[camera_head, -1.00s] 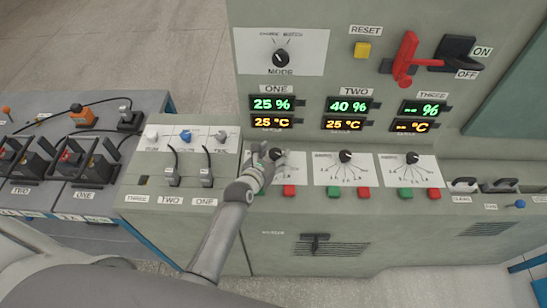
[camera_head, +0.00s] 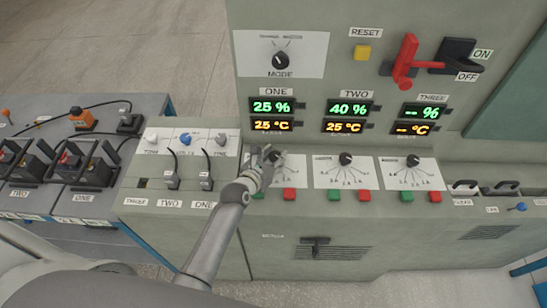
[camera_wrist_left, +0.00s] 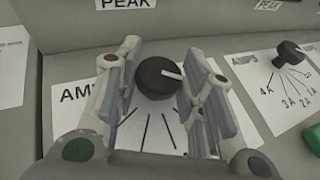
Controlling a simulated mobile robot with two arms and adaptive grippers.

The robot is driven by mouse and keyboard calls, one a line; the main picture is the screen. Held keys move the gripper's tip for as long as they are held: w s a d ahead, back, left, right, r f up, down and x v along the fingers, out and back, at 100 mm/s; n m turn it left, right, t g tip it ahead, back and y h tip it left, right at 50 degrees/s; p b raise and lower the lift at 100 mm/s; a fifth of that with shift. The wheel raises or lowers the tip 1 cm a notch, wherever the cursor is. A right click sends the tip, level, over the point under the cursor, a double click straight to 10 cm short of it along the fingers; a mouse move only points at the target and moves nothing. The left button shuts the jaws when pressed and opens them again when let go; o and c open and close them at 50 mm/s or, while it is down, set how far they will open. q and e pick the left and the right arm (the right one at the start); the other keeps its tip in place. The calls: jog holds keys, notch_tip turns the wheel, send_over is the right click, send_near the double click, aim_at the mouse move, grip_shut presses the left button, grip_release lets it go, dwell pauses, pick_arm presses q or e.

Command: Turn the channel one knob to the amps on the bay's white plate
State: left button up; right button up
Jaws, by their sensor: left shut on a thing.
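The channel one knob (camera_head: 277,157) is a round black knob on a white plate (camera_head: 299,170) below the ONE display (camera_head: 271,106). In the left wrist view the knob (camera_wrist_left: 157,78) has a white pointer mark aimed to the right. Black scale lines fan out below it on the plate; their numbers are hidden by my fingers, and the AMPS label is partly covered. My left gripper (camera_head: 268,160) is at the knob, its fingers (camera_wrist_left: 160,92) on either side of it and shut on it. My right gripper is not in view.
Similar black knobs for channel two (camera_head: 345,159) and channel three (camera_head: 413,160) sit to the right. Green and red buttons (camera_head: 289,194) line the edge below. Plugs with cables (camera_head: 171,180) stand left of my gripper. The MODE knob (camera_head: 281,61) and a red lever (camera_head: 405,60) are above.

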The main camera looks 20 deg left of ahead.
aim_at(271, 154)
pick_arm(q)
jog(key=h+b, duration=0.1)
jog(key=m, duration=0.1)
jog(key=m+h+b, duration=0.1)
jog(key=shift+w+a+f+h+b, duration=0.1)
jog(key=shift+a+f+h+b, duration=0.15)
jog(key=shift+h+b, duration=0.05)
jog(key=m+g+h+b, duration=0.3)
jog(key=m+h+b, duration=0.1)
jog(key=m+b, duration=0.1)
jog(key=shift+w+a+g+h, duration=0.15)
jog(key=shift+a+g+h, duration=0.05)
jog(key=shift+g+h, duration=0.2)
jog(key=m+g+h+b, duration=0.2)
jog(key=m+g, duration=0.1)
jog(key=m+g+h+b, duration=0.1)
jog(key=b, duration=0.1)
jog(key=shift+w+a+r+m, duration=0.1)
jog(key=shift+w+m, duration=0.15)
jog(key=shift+m, duration=0.15)
jog(key=shift+w+m+g+h+b, duration=0.1)
jog(key=shift+m+g+h+b, duration=0.4)
jog(key=shift+m+g+b, duration=1.75)
jog(key=shift+g, duration=0.35)
jog(key=o, duration=1)
jog(key=shift+c, duration=0.2)
jog(key=shift+r, duration=0.1)
notch_tip(271, 154, up, 10)
